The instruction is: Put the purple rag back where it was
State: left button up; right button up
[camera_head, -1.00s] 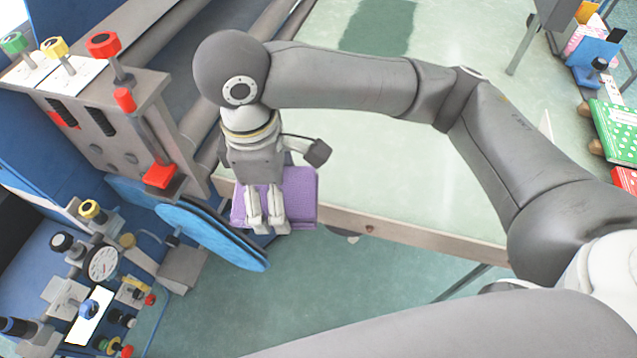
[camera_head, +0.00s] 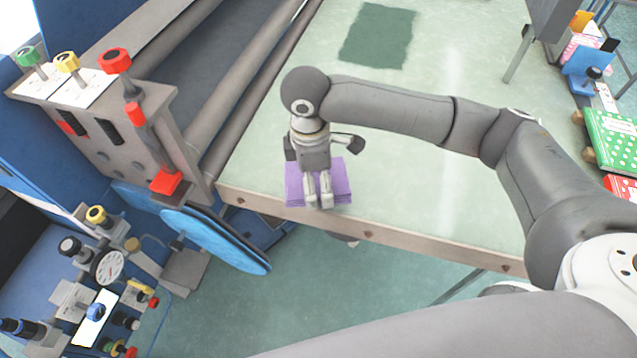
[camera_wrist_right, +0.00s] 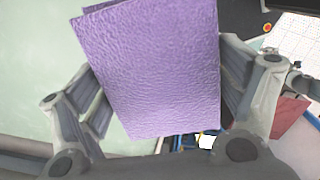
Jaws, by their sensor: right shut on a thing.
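The purple rag (camera_head: 343,183) is folded into a square pad. In the head view it shows at the table's front edge, under my right gripper (camera_head: 319,203), whose fingers point down onto it. In the right wrist view the rag (camera_wrist_right: 160,65) fills the middle, and the right gripper's fingers (camera_wrist_right: 165,115) stand on both sides of it, shut on it. I cannot tell whether the rag touches the tabletop. My left gripper is not in view.
The pale green table (camera_head: 440,200) is mostly clear, with a dark green patch (camera_head: 378,36) at the back. A machine with knobs and a red lever (camera_head: 165,183) stands at the left. Grey rollers (camera_head: 265,50) run along the table's left side. Boxes (camera_head: 612,138) sit at the right.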

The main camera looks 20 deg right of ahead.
aim_at(318, 186)
jog(key=f, duration=0.1)
jog(key=f+p, duration=0.1)
jog(key=f, duration=0.1)
jog(key=shift+w+d+f, duration=0.1)
jog(key=shift+d+f, duration=0.05)
jog(key=shift+d, duration=0.2)
jog(key=shift+f, duration=0.2)
jog(key=shift+f, duration=0.15)
jog(key=o, duration=0.8)
jog(key=shift+a+r, duration=0.1)
jog(key=shift+r, duration=0.25)
jog(key=r, duration=0.4)
jog(key=r+b, duration=0.1)
jog(key=r, duration=0.2)
jog(key=r+b, duration=0.1)
jog(key=r, duration=0.3)
jog(key=shift+w+a+r, duration=0.1)
jog(key=shift+a+r, duration=0.2)
jog(key=shift+a, duration=0.05)
